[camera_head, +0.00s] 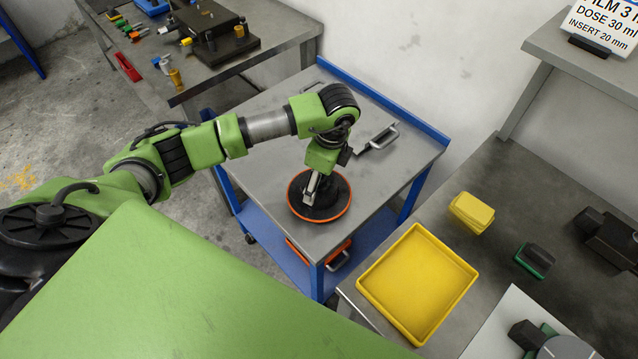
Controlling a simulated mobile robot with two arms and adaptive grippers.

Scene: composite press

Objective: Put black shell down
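A round black piece with an orange rim (335,207), which I take to be the black shell, lies on the grey top of the blue cart (290,160), near its front. My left gripper (313,192) points down over the left half of the round piece, with its pale fingers at or just above the black surface. The fingers overlap in this view, so I cannot tell whether they grip it. The middle of the piece is partly hidden by the gripper. My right gripper is not in view.
A dark handled tool (378,140) lies behind on the cart. A yellow tray (377,283) and yellow block (471,212) are on the bench at right, with black and green parts (535,260). A workbench with small parts (205,75) stands behind left. The cart's left side is clear.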

